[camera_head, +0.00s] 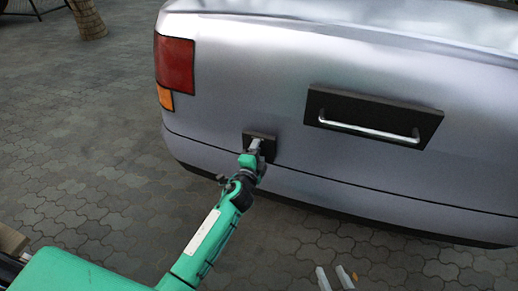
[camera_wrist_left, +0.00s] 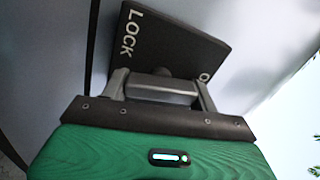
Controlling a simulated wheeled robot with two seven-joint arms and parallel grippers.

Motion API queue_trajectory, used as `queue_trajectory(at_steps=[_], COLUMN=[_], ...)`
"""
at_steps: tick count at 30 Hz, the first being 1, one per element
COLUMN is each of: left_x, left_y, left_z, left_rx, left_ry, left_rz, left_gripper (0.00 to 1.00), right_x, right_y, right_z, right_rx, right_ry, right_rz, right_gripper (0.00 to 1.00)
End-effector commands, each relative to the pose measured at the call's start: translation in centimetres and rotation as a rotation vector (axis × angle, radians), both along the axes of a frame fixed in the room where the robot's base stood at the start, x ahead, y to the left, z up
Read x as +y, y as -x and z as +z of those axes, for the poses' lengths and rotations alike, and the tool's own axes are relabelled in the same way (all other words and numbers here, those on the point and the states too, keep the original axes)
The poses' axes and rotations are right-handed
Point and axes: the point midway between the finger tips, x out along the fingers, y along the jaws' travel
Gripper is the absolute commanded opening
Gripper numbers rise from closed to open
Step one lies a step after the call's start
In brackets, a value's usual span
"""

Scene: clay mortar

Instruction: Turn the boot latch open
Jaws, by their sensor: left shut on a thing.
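The boot latch is a small silver turn handle (camera_wrist_left: 160,88) on a black plate (camera_wrist_left: 185,40), low on the back of the silver car. The plate shows "LOCK" at its left side and an "O" at its right, with the rest of that word hidden. In the head view the plate (camera_head: 271,150) sits below the tail light. My left gripper (camera_head: 255,147) is shut on the latch handle, with one finger at each end of it in the wrist view (camera_wrist_left: 160,92). My right gripper (camera_head: 335,278) shows only its two fingertips, apart and empty, at the bottom edge.
The car's boot panel (camera_head: 230,95) carries a black plate with a silver bar handle (camera_head: 370,130) to the right of the latch. A red tail light (camera_head: 174,64) is up left. Paved ground (camera_head: 90,150) lies open to the left.

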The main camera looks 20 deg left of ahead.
Motion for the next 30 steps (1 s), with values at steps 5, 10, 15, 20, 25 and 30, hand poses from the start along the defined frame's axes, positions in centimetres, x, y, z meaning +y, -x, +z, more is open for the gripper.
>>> queue_trajectory(at_steps=[5, 10, 15, 20, 25, 30], left_x=[-0.06, -0.11, -0.14, -0.14, -0.13, -0.14], left_y=[0.02, 0.02, 0.02, 0.03, 0.03, 0.03], left_z=[-0.10, -0.15, -0.19, -0.21, -0.22, -0.23], left_rx=[-0.003, -0.005, -0.006, -0.007, -0.007, -0.007], left_ry=[-0.105, -0.168, -0.201, -0.210, -0.211, -0.210], left_rz=[-0.001, -0.002, -0.002, -0.002, -0.002, -0.002], left_gripper=[0.37, 0.37, 0.37, 0.37, 0.37, 0.68], right_x=[-0.21, -0.34, -0.42, -0.43, -0.43, -0.42], right_y=[-0.05, -0.02, -0.03, -0.05, -0.06, -0.06], right_z=[0.02, -0.08, -0.11, -0.10, -0.10, -0.09], right_rx=[0.011, 0.021, 0.025, 0.025, 0.025, 0.025], right_ry=[0.008, 0.016, 0.019, 0.019, 0.019, 0.019], right_rz=[-0.001, -0.001, -0.002, -0.002, -0.002, -0.002], right_gripper=[0.36, 0.36, 0.36, 0.36, 0.36, 0.36])
